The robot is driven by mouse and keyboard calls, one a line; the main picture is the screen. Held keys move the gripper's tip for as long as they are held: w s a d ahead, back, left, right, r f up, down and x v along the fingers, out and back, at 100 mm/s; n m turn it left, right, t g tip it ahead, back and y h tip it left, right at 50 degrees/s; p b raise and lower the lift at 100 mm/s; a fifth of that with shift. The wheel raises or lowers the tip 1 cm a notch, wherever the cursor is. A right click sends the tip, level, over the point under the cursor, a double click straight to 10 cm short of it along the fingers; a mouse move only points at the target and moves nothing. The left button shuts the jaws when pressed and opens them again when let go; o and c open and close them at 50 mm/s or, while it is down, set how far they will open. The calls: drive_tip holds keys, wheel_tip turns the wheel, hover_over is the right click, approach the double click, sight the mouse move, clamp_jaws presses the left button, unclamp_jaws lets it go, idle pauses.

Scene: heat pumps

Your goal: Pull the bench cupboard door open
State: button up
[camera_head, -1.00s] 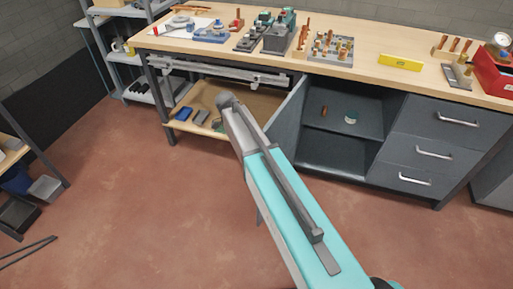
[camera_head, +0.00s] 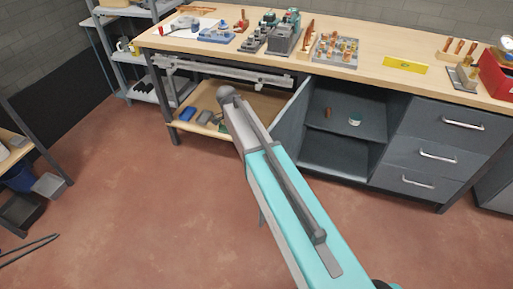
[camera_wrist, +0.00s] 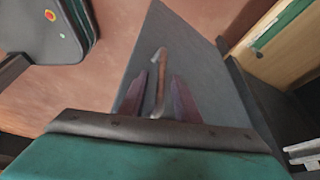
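The bench cupboard door (camera_head: 291,123) is a dark grey panel. It stands swung well out from the cupboard (camera_head: 335,165), whose inside shows. In the wrist view the door panel (camera_wrist: 205,75) fills the middle, with a metal bar handle (camera_wrist: 158,82) on it. My gripper (camera_wrist: 160,82) has its two dark fingers on either side of the handle, with gaps visible beside it, so it looks open around the handle. Whether a finger touches the handle cannot be told. In the head view my arm hides the gripper and the handle.
Inside the cupboard are a shelf with a brown item (camera_head: 327,112) and a small white-and-green pot (camera_head: 354,119). Drawers (camera_head: 437,155) stand to the right. A low wooden shelf (camera_head: 190,124) with several small items lies left of the door. The red floor (camera_head: 150,210) in front is clear.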

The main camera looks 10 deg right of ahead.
drive_tip(key=v, duration=1.1)
drive_tip(key=shift+r+b, duration=0.15)
drive_tip(key=shift+b, duration=0.3)
drive_tip(key=shift+a, duration=0.15)
